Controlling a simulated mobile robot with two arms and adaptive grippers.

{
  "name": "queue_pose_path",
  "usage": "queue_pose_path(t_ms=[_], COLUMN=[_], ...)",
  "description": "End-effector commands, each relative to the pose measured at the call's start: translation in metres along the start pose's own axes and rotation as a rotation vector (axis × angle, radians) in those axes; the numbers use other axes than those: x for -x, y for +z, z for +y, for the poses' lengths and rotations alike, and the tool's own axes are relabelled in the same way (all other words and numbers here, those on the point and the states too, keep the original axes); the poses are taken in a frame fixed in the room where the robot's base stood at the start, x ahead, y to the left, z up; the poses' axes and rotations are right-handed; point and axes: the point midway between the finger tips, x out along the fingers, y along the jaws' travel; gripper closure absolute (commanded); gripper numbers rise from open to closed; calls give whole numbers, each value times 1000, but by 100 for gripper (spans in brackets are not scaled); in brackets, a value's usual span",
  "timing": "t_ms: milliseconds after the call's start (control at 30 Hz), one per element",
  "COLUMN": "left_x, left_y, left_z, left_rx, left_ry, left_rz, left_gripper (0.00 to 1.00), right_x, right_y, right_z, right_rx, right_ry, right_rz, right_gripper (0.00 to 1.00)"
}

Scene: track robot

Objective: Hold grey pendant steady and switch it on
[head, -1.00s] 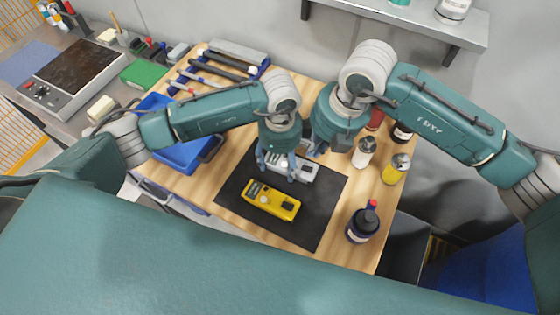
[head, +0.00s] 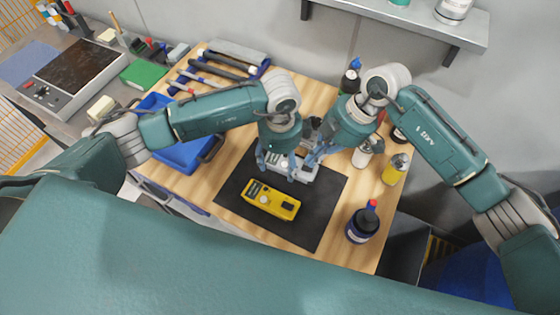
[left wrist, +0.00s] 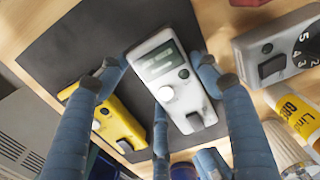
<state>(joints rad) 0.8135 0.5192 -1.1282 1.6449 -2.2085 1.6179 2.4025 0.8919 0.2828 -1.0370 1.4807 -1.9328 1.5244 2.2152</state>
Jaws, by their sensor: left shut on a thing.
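The grey pendant (head: 303,173) lies on the black mat (head: 316,213), partly hidden by my grippers in the head view. In the left wrist view the pendant (left wrist: 157,66) shows a display, a white knob, a dark round button and a dark switch near one end. My left gripper (head: 276,169) is shut on it, with fingers along its sides. My right gripper (head: 313,162) is by the pendant's right end, fingers pointing down. Whether it touches the pendant or is open cannot be made out.
A yellow pendant (head: 270,200) lies just in front on the mat. A grey box with a numbered dial (left wrist: 283,48) is beyond. Bottles stand at the right, including a dark one (head: 362,224) and a yellow one (head: 395,170). A blue bin (head: 183,154) is at the left.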

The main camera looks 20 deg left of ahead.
Motion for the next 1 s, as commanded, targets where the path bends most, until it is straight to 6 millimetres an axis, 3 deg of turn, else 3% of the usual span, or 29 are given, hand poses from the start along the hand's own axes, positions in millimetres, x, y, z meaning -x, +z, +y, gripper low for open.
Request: queue_pose_path(t_ms=[300, 1000], left_x=[0, 0], left_y=[0, 0], left_z=[0, 0], left_rx=[0, 0], left_ry=[-1, -1], left_rz=[0, 1], left_gripper=[79, 79], right_x=[-15, -14], right_y=[6, 6], right_z=[0, 0], right_rx=[2, 3], right_ry=[1, 1], right_rz=[-1, -1], right_gripper=[100, 100])
